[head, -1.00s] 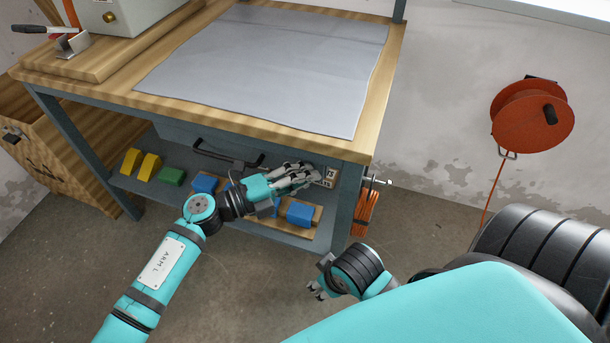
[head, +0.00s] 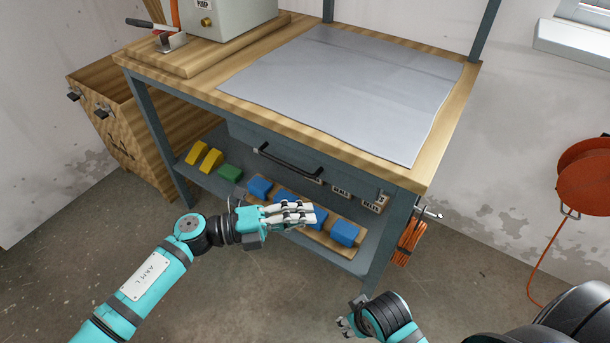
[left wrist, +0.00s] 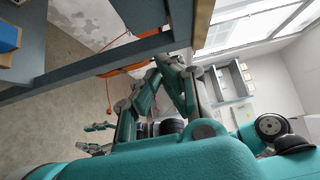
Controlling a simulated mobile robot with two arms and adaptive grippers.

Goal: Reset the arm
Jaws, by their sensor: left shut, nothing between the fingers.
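My left gripper (head: 308,213) is shut and empty. In the head view its grey fingers point right, in front of the lower shelf of the workbench, and overlap part of the row of blue blocks. My right gripper (head: 347,324) hangs low, below the bench's front right leg. Its fingers are small and partly hidden behind its dark wrist, so their opening is unclear. The left wrist view shows mostly my own teal arm parts, with a window behind.
The workbench (head: 456,120) carries a grey sheet (head: 345,85) and a pump box (head: 228,22). Its shelf holds yellow blocks (head: 204,157), a green block (head: 230,172) and blue blocks (head: 344,233). A drawer handle (head: 290,162) sticks out. An orange reel (head: 585,175) hangs at right. The floor in front is clear.

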